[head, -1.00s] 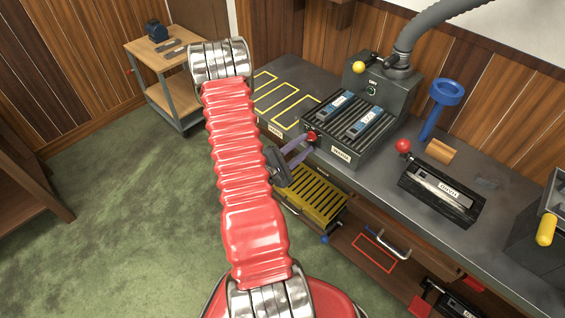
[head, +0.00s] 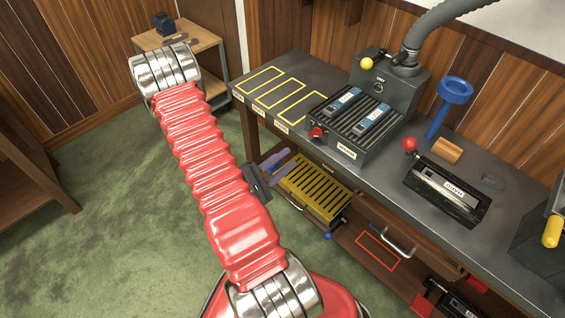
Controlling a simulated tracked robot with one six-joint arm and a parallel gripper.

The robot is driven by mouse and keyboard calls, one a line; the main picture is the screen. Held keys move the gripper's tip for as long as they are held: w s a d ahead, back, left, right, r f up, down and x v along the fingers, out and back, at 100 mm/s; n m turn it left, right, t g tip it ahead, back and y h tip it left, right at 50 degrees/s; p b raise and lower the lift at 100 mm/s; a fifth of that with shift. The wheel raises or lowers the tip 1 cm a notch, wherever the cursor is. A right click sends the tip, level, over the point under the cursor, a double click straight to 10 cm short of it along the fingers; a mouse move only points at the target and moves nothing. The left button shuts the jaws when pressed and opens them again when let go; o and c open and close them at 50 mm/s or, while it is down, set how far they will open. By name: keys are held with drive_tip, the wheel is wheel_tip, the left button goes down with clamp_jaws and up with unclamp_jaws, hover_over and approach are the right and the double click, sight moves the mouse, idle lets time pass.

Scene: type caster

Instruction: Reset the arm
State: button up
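My red ribbed arm (head: 205,165) reaches up and to the left across the head view, over the green floor. My gripper (head: 278,158) shows as purple fingers on a dark body at the right side of the arm. It is near the front left of the workbench (head: 310,72), left of the yellow slotted tray (head: 315,187) on the lower shelf. The fingers overlap in this view, so their gap is unclear. I see nothing held between them.
A dark machine (head: 355,125) with two blue-labelled pieces stands on the bench. Beside it are a blue funnel-like piece (head: 453,92), a wooden block (head: 448,150) and a labelled black mould (head: 447,190). A small wooden cart (head: 195,40) stands behind my arm.

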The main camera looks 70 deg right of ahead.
drive_tip(key=shift+w+a, duration=0.1)
drive_tip(key=shift+a, duration=0.3)
idle(0.6)
drive_tip(key=s+a+f+g+y, duration=0.1)
drive_tip(key=s+a+g+y, duration=0.35)
drive_tip(key=s, duration=0.25)
drive_tip(key=a+r+m+y, duration=0.2)
drive_tip(key=a+m+y, duration=0.1)
drive_tip(key=a+y, duration=0.3)
drive_tip(key=w+a+r+t+y, duration=0.1)
drive_tip(key=w+a+r+t, duration=0.2)
drive_tip(key=w+a, duration=0.3)
drive_tip(key=w+a+r+m+t+y, duration=0.1)
drive_tip(key=w+a+r+t+y, duration=0.1)
drive_tip(key=w+a+r+t, duration=0.25)
drive_tip(key=w+a+r+t+y, duration=0.1)
drive_tip(key=w+a+r+t, duration=0.15)
drive_tip(key=w+a, duration=0.5)
drive_tip(key=w+a+r+n+t+y, duration=0.1)
drive_tip(key=w+a+r+t+y, duration=0.1)
drive_tip(key=a+r+t, duration=0.5)
drive_tip(key=a+r, duration=0.5)
drive_tip(key=r, duration=0.3)
drive_tip(key=shift+n, duration=0.4)
